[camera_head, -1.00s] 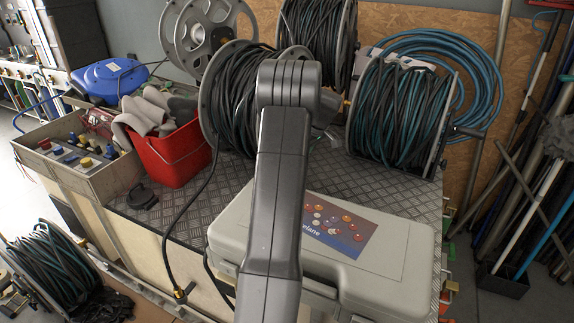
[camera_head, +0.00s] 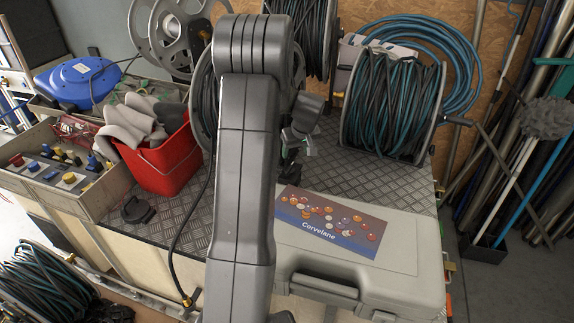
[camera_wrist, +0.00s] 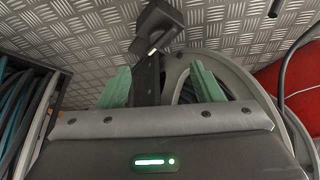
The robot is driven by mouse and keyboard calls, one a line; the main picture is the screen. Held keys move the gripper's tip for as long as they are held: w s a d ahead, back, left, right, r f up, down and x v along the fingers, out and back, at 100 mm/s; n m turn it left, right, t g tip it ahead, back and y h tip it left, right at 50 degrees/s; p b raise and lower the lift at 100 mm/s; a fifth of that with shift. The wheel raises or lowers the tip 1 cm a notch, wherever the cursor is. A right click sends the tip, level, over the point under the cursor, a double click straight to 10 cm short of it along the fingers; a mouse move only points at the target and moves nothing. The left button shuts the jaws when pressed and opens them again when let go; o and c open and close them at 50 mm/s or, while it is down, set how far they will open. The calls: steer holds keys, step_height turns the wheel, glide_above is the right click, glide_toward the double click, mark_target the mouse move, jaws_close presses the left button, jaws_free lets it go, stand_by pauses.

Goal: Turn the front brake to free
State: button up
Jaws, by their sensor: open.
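A reel of black hose (camera_head: 203,105) stands on the bench, mostly hidden behind my arm. My gripper (camera_head: 296,150) is at its right side, partly hidden by my wrist. In the wrist view the two green fingers of my gripper (camera_wrist: 161,84) are apart, with a dark bar (camera_wrist: 148,78) showing between them. The bar runs up to a black block (camera_wrist: 157,28) above the fingertips; this may be the brake, but its setting cannot be told. I cannot tell whether a finger touches the bar. A grey reel rim (camera_wrist: 250,85) curves behind the right finger.
A teal and black hose reel (camera_head: 393,108) stands to the right. A grey case (camera_head: 400,254) lies in front. A red bucket (camera_head: 165,160) stands left, beside a tray of fittings (camera_head: 98,200). Bare checker plate (camera_head: 375,180) lies between the case and right reel.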

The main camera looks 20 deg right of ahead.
mark_target(291, 168)
steer(key=p+x, duration=0.1)
steer(key=x, duration=1.1)
steer(key=shift+a, duration=0.1)
steer(key=c, duration=1)
steer(key=shift+f, duration=0.1)
